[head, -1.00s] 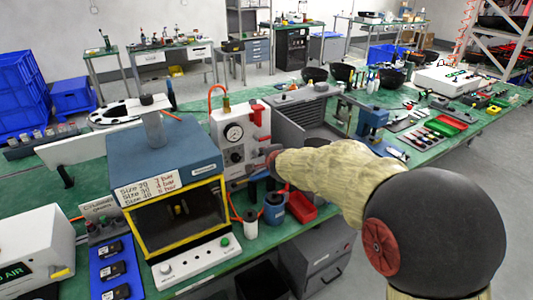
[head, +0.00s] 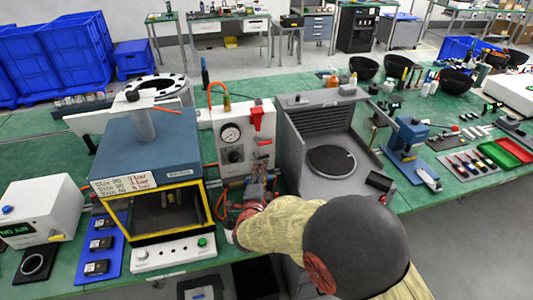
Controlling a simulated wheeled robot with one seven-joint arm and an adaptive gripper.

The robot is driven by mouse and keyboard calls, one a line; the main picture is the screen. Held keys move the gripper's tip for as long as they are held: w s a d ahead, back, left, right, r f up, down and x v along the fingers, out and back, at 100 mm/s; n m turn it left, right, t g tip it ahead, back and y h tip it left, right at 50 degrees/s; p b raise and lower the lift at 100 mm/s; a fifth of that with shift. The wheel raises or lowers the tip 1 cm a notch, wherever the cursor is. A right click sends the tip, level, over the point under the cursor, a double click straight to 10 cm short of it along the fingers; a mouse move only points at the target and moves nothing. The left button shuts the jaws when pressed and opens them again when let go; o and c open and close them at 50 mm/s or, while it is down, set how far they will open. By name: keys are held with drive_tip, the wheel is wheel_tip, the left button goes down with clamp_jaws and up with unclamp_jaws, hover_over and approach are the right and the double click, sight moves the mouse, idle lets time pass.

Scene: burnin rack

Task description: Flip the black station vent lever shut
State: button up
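The station is an upright white panel (head: 207,134) with a round gauge (head: 231,134), a red lever (head: 257,120) at its upper right and a black knob (head: 236,155) below the gauge. My gripper (head: 262,186) is in front of the panel's lower right part, seen from behind, and covers what lies there. Its fingers are small and partly hidden, so their opening and any contact are unclear.
A blue-topped box with a yellow frame (head: 150,143) stands close left of the panel. A grey machine with a round dark plate (head: 331,160) stands close right. A white button box (head: 173,254) is at the bench's front. A blue tray (head: 99,250) lies further left.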

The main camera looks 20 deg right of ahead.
drive_tip(key=b+x, duration=0.1)
drive_tip(key=x, duration=0.6)
drive_tip(key=shift+w+d+b, duration=0.15)
drive_tip(key=shift+w+b, duration=0.2)
drive_tip(key=shift+b, duration=0.05)
drive_tip(key=shift+c, duration=1.2)
clamp_jaws()
